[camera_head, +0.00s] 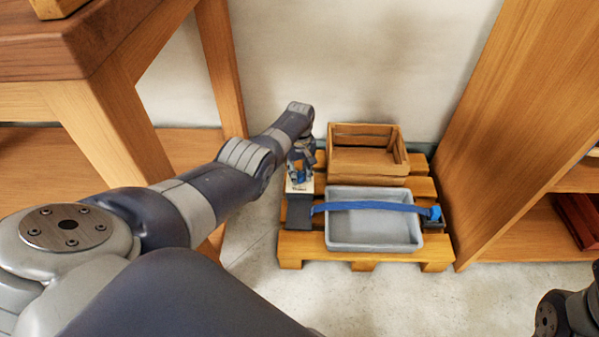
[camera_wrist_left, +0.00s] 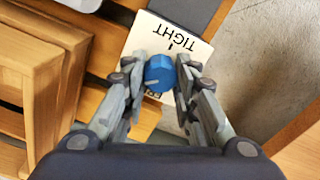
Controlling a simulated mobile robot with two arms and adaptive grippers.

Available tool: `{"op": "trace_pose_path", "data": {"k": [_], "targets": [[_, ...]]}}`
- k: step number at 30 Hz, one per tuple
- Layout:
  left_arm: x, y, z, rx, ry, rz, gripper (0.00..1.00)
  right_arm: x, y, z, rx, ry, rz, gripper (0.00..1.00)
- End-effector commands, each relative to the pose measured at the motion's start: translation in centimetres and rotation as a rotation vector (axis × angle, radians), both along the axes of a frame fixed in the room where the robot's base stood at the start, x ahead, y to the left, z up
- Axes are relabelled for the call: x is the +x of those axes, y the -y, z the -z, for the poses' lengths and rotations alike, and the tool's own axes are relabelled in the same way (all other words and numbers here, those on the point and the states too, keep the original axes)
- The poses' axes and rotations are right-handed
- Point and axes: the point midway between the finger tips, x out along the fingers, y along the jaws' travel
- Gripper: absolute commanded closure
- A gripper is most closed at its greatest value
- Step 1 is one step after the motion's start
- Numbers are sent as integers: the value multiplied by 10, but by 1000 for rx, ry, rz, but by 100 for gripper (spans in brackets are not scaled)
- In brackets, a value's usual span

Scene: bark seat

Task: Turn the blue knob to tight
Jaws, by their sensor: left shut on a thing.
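The blue knob (camera_wrist_left: 160,73) sits on a white plate (camera_wrist_left: 180,42) in the left wrist view. The plate reads TIGHT, upside down in that view, beside a short black mark; a second dark label by the knob is mostly hidden. My left gripper (camera_wrist_left: 161,70) has its fingers closed on the knob's two sides. In the head view my left gripper (camera_head: 301,158) reaches down over the white plate (camera_head: 299,187) at the pallet's left side, mostly hiding the knob. Only part of my right arm shows at the bottom right, without its fingers.
A wooden pallet (camera_head: 300,246) on the floor carries a grey bin (camera_head: 372,248) under a blue strap (camera_head: 365,206) and an open wooden crate (camera_head: 368,167). A wooden table stands left, a wooden shelf (camera_head: 522,130) right, a wall behind. Floor in front is clear.

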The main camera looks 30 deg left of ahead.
Motion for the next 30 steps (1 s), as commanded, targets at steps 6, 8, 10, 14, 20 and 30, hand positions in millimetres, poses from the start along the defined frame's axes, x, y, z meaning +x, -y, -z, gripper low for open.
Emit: {"op": "trace_pose_path", "data": {"k": [6,8,10,14,20,30], "targets": [[0,1,0,-1,-1,208,97,1,0,0,1,-3,0,75],[0,1,1,-1,-2,264,97,1,0,0,2,-3,0,75],[0,2,1,-1,-2,331,97,1,0,0,4,-3,0,75],[0,2,1,-1,-2,454,97,1,1,-1,7,-3,0,75],[1,2,1,-1,-2,644,97,1,1,-1,11,-4,-1,75],[0,4,1,-3,-1,966,97,1,1,-1,10,-3,-1,75]]}}
